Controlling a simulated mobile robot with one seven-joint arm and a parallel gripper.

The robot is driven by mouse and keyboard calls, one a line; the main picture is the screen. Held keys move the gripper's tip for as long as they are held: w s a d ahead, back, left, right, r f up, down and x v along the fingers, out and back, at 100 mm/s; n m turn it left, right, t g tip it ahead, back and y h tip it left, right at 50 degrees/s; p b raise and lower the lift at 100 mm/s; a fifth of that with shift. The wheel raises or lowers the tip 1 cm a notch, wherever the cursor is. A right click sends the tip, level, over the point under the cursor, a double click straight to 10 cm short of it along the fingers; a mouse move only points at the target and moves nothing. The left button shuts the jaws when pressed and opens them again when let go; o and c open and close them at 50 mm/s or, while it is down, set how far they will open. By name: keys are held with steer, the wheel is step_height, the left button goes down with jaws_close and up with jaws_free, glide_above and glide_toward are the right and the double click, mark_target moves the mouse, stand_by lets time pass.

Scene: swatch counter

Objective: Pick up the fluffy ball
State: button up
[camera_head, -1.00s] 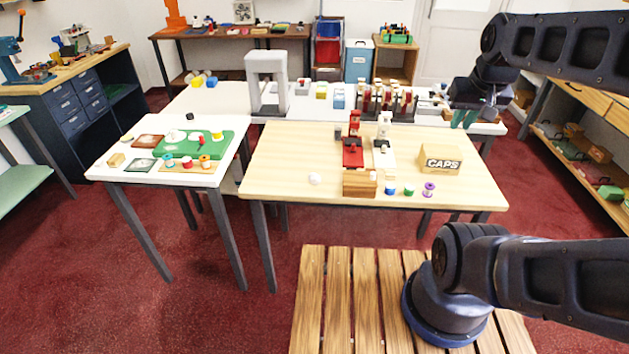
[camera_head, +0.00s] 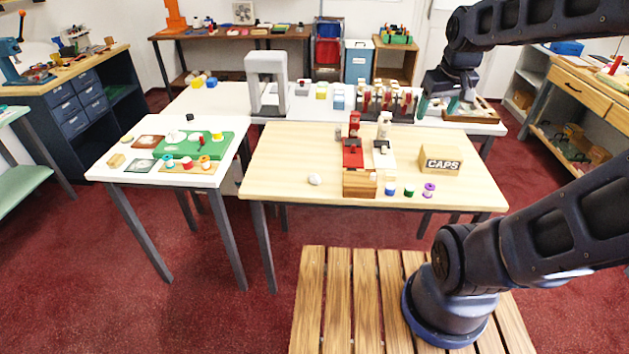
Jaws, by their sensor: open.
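A small white round thing (camera_head: 314,179), which looks like the fluffy ball, sits on the light wood table (camera_head: 285,160) near its front left, left of a wooden block. It is too small here to make out its texture. My gripper (camera_head: 438,107) is high over the back right of the tables, near the rear white table, well to the right of and beyond the ball. Its two greenish fingers point down and stand apart, open, with nothing seen between them.
A wooden block (camera_head: 359,184), red stand (camera_head: 353,154), small spools (camera_head: 409,191) and CAPS box (camera_head: 440,160) stand on the wood table. A grey arch (camera_head: 266,82) and several red-and-black items stand behind. A brown tray (camera_head: 471,111) lies right of my gripper. The wood table's left part is clear.

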steer(key=w+a+f+n+g, duration=0.1)
steer(key=w+a+f+n, duration=0.3)
steer(key=w+a, duration=0.35)
steer(key=n+g, duration=0.3)
steer(key=n, duration=0.8)
glide_above(314, 175)
step_height(314, 175, down, 22)
steer(key=shift+s+a+f, duration=0.2)
steer(key=shift+a+f, duration=0.05)
steer(key=shift+f, duration=0.2)
steer(key=shift+s+a+f, duration=0.2)
steer(key=shift+f, duration=0.2)
step_height(314, 175, down, 4)
steer(key=shift+f, duration=0.15)
steer(key=shift+w+d+f, duration=0.15)
steer(key=shift+d+f, duration=0.05)
steer(key=shift+f, duration=0.6)
steer(key=shift+w+d+f, duration=0.15)
steer(key=shift+f, duration=0.7)
steer(key=shift+w+d+f, duration=0.15)
steer(key=shift+d+f, duration=0.05)
steer(key=shift+f, duration=1.1)
